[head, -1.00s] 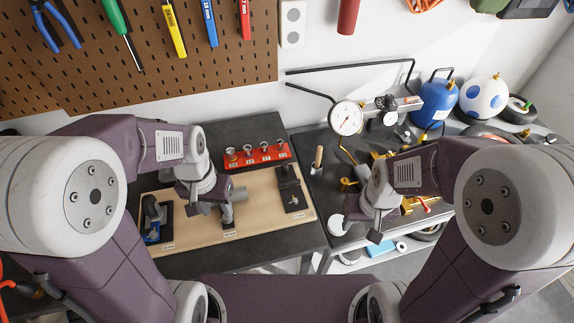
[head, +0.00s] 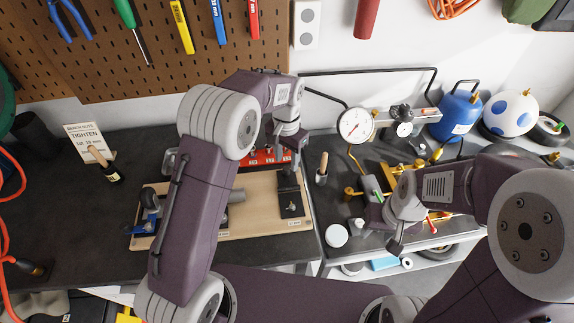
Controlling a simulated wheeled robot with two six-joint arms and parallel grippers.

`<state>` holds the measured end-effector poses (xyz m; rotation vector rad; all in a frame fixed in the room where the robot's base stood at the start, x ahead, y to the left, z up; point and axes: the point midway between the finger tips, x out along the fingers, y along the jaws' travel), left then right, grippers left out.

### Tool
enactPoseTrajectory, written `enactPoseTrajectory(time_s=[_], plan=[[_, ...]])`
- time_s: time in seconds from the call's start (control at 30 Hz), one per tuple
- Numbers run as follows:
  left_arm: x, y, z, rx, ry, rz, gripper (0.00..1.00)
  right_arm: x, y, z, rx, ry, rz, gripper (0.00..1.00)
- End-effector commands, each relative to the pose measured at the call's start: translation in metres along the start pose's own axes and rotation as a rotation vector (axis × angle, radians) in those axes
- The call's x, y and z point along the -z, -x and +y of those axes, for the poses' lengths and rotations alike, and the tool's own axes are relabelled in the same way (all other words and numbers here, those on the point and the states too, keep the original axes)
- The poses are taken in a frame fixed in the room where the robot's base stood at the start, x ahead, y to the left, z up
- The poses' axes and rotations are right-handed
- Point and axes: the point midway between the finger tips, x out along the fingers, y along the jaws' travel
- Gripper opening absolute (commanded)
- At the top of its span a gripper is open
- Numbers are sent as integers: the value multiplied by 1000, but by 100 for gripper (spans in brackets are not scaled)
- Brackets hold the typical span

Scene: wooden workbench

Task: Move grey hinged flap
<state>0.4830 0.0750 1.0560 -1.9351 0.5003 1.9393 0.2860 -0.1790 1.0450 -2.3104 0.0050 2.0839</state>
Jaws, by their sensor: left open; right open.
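A light wooden board (head: 262,223) lies on the dark bench. At its right end is a black plate (head: 292,209) with a dark upright piece at its back; I cannot clearly tell whether this is the grey hinged flap. A grey cylinder (head: 237,195) lies at the middle of the board, partly behind my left arm. My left gripper (head: 296,160) is open, pointing down just above the back of the black plate; I cannot tell whether it touches anything. My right gripper (head: 396,246) is open and empty in front of the right bench.
A red block (head: 258,158) with several round pieces stands behind the board. A blue clamp (head: 144,224) sits at its left end. A dial gauge (head: 355,125) and brass parts stand on the right bench.

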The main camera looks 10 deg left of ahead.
Motion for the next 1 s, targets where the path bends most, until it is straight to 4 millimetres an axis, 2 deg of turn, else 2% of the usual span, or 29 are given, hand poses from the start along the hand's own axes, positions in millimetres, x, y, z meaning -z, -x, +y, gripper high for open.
enactPoseTrajectory(time_s=[0.1, 0.2, 0.5, 0.53, 0.67, 0.7, 1.0], plan=[[-1, -20, 0, -1, 0, -3, 43, 0, 4, 0, 0, 0, 0, 45], [0, -32, 0, 0, 1, -1, 43, 1, 5, 0, 0, 0, 0, 45], [0, -38, 0, 0, 1, 2, 43, 1, 5, 0, 0, 0, 0, 45], [0, -38, 0, 0, 1, 2, 40, 1, 5, 0, 0, 0, 0, 45], [0, -38, 0, 0, 1, 2, 4, 1, 5, 0, 0, 0, 0, 45], [0, -38, 0, 0, 1, 2, 0, 1, 5, 0, 0, 0, 0, 45], [0, -37, 0, 0, 1, 2, 0, 1, 5, 0, 0, 0, 0, 45]])
